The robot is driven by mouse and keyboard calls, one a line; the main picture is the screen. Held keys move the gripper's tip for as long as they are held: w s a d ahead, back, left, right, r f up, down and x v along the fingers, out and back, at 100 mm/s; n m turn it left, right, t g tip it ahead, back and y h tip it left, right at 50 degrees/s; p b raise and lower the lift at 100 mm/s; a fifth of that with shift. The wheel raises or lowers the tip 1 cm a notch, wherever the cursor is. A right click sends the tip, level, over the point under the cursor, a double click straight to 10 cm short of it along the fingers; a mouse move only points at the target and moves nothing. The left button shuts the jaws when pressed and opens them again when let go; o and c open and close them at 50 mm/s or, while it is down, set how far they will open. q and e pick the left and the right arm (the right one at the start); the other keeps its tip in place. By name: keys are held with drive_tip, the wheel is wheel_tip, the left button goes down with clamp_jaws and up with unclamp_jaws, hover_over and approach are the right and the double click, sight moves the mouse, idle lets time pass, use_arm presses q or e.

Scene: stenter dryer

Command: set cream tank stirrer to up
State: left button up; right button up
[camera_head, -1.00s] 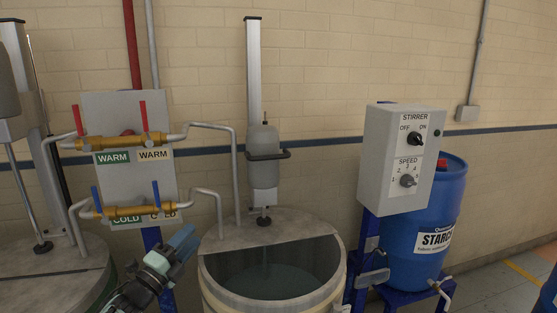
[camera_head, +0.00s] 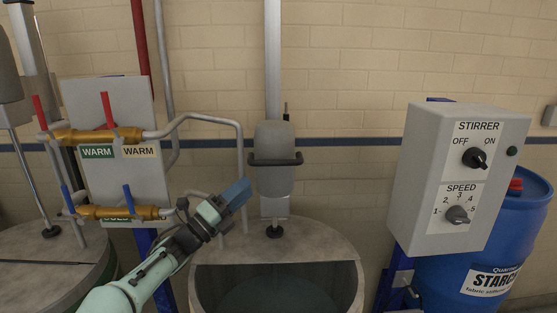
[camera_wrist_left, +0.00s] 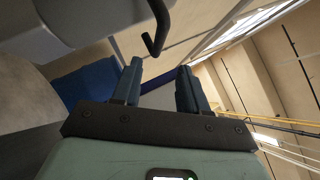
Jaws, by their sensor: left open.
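The stirrer (camera_head: 273,182) is a grey motor housing on a tall upright rail (camera_head: 272,60), over the cream tank (camera_head: 325,243). A black bar handle (camera_head: 272,162) runs across the housing's front; its bent end (camera_wrist_left: 155,30) also shows in the left wrist view. The housing sits low on the rail, just above the tank's lid. My left gripper (camera_head: 240,192) is open and empty, just left of and slightly below the handle. In the left wrist view its fingers (camera_wrist_left: 159,88) are apart, with the handle end ahead of them, not between them. My right gripper is not in view.
A control box (camera_head: 460,180) with stirrer and speed knobs stands right, before a blue starch barrel (camera_head: 500,255). Left are brass valves (camera_head: 98,137) with red and blue levers and grey pipes (camera_head: 240,150) close behind my left gripper. Another tank (camera_head: 50,275) stands far left.

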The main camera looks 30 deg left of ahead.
sight(275, 162)
use_arm(q)
drive_tip(key=p+x, duration=0.4)
drive_tip(key=x, duration=0.6)
drive_tip(key=shift+w+r, duration=0.15)
drive_tip(key=shift+r, duration=0.05)
drive_tip(key=shift+w+d+r+p, duration=0.1)
drive_tip(key=shift+w+p, duration=0.1)
drive_tip(key=shift+w, duration=0.15)
drive_tip(key=shift+w+d+p, duration=0.15)
drive_tip(key=shift+w+p, duration=0.05)
drive_tip(key=shift+w, duration=0.1)
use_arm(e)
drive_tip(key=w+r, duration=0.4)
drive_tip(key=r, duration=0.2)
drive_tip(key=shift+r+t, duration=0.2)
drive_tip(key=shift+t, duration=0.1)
use_arm(q)
drive_tip(key=shift+s, duration=0.1)
drive_tip(key=shift+c, duration=0.5)
clamp_jaws()
